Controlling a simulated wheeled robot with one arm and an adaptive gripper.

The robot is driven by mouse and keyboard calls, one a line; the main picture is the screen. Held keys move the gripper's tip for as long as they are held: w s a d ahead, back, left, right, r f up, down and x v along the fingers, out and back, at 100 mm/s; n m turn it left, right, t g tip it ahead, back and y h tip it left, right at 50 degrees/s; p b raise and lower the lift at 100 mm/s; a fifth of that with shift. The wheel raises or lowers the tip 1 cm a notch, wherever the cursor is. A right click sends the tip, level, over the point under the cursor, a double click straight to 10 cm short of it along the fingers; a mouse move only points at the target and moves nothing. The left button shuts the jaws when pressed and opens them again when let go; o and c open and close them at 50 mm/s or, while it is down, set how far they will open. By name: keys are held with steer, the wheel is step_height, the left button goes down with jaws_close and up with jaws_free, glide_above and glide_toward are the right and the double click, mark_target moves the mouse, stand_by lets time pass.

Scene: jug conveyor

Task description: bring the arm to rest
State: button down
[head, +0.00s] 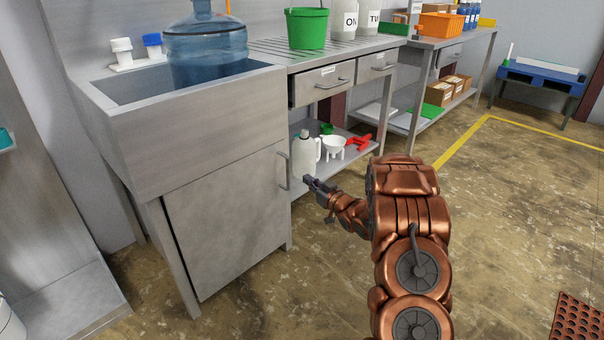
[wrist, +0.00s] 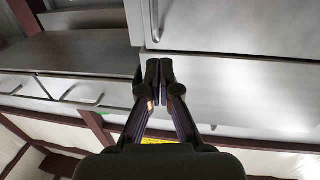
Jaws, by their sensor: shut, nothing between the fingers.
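My gripper (head: 309,182) is at the end of my copper-coloured arm, in the middle of the head view. It is in front of the steel sink cabinet (head: 225,220), close to the right side of its door handle (head: 284,170). In the wrist view the two dark fingers of my gripper (wrist: 160,75) meet at the tips, with nothing between them. The cabinet's steel face and the handle (wrist: 154,22) show beyond the fingers.
A blue water jug (head: 205,50) stands in the sink (head: 185,110). A green bucket (head: 306,28) is on the counter. Floor at the right is open, with a perforated mat (head: 578,325).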

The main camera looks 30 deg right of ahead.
steer(key=shift+s+d, duration=0.1)
steer(key=shift+s, duration=0.75)
steer(key=shift+r, duration=0.1)
steer(key=s+a+r+m+g+h+p, duration=0.1)
steer(key=s+a+r+g+h+p, duration=0.15)
steer(key=r+p, duration=0.35)
steer(key=s+a+r+g+h+p, duration=0.1)
steer(key=s+r+g+h+p, duration=0.25)
steer(key=r, duration=0.55)
steer(key=s+a+r+m+g+p, duration=0.1)
steer(key=s+r+g+p, duration=0.25)
steer(key=r+p, duration=0.3)
steer(key=s+a+r+g+y+p, duration=0.1)
steer(key=s+a+r+g+p, duration=0.2)
steer(key=s, duration=1.1)
steer(key=s+a+r+g+y+p, duration=0.1)
steer(key=s+a+r+g+p, duration=0.2)
steer(key=s+a+r+p, duration=0.5)
steer(key=s+a+r+g+y+p, duration=0.1)
steer(key=s+a+r+g+p, duration=0.3)
steer(key=s+a+r, duration=0.5)
steer(key=s+a+p, duration=0.1)
steer(key=s, duration=1)
steer(key=shift+s+a+r, duration=0.15)
steer(key=shift+a+r, duration=0.05)
steer(key=shift+a, duration=0.05)
